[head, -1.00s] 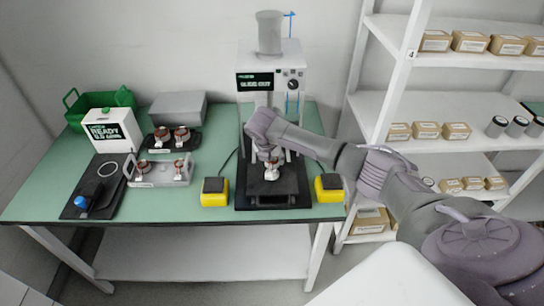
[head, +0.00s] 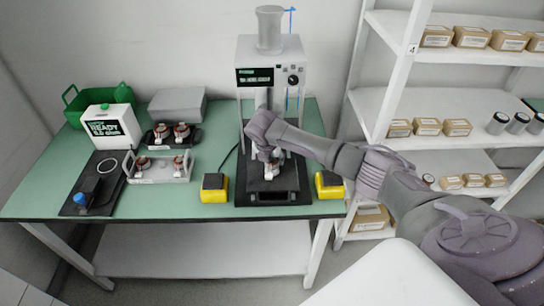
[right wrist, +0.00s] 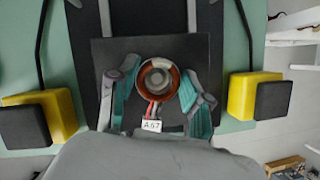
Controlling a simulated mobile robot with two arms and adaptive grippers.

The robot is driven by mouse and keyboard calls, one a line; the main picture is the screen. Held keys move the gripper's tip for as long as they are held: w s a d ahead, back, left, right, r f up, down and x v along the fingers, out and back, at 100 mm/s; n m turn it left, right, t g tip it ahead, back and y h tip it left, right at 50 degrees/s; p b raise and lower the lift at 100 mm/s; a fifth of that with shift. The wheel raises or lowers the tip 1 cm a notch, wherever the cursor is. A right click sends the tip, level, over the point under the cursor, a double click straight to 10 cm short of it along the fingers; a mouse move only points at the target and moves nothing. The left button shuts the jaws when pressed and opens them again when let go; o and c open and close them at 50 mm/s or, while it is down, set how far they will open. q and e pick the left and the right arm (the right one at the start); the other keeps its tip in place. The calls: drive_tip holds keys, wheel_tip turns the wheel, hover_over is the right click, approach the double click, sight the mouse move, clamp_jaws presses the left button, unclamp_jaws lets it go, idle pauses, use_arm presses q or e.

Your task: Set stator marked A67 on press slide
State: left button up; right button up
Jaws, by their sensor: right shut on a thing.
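The stator marked A67 (right wrist: 158,82) is a copper-wound ring with a pale centre, red and dark leads and a white A67 tag (right wrist: 152,125). My right gripper (right wrist: 160,76) is shut on it, one finger on each side. In the head view the gripper (head: 268,156) is low in front of the press (head: 271,62), with the stator mostly hidden under it. The stator is over the dark press slide (right wrist: 100,60); I cannot tell whether it bears on the plate. My left gripper is not in view.
Yellow-and-black button boxes stand left (head: 214,196) and right (head: 329,193) of the slide. A grey tray (head: 160,180) and a dark holder (head: 157,145) carry other stators. A white READY box (head: 112,128) and green bin (head: 98,96) are at left. Shelves (head: 440,102) stand at right.

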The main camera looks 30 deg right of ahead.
drive_tip(key=shift+f, duration=0.35)
idle(0.3)
drive_tip(key=o, duration=1.3)
drive_tip(key=v, duration=1.2)
